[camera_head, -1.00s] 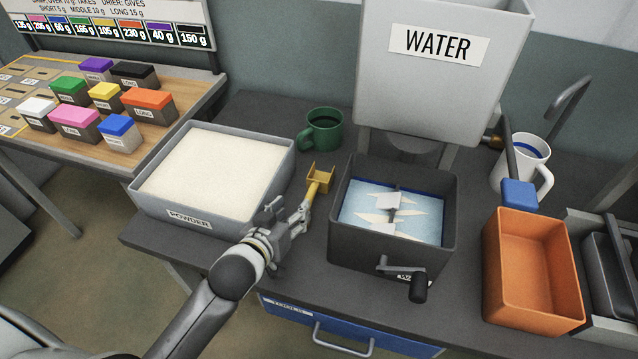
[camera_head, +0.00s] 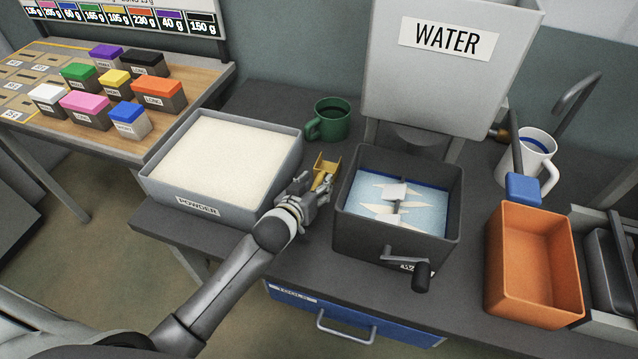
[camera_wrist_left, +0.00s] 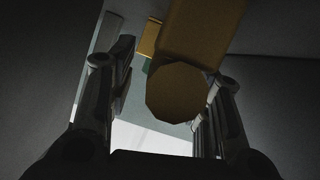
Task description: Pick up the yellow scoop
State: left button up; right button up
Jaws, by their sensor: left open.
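The yellow scoop (camera_head: 326,170) lies on the dark counter between the powder tray and the mixing box. Its bowl end points away from me in the head view. My left gripper (camera_head: 318,188) is open at the near end of the scoop, with its fingers around or beside the handle. In the left wrist view, the scoop's handle (camera_wrist_left: 182,93) shows its end between the two open fingers (camera_wrist_left: 160,100), nearer the right finger. Whether a finger touches it I cannot tell. My right gripper does not show.
The grey powder tray (camera_head: 172,198) stands close on the left. The dark mixing box (camera_head: 350,222) with a crank stands close on the right. A green mug (camera_head: 329,120) is behind the scoop. An orange bin (camera_head: 532,298) and a white mug (camera_head: 528,158) are farther right.

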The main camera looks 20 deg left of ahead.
pick_arm(q)
jog(key=shift+w+f, duration=0.2)
jog(key=shift+w, duration=0.1)
jog(key=shift+c, duration=0.9)
grip_shut()
jog(key=shift+r, duration=0.2)
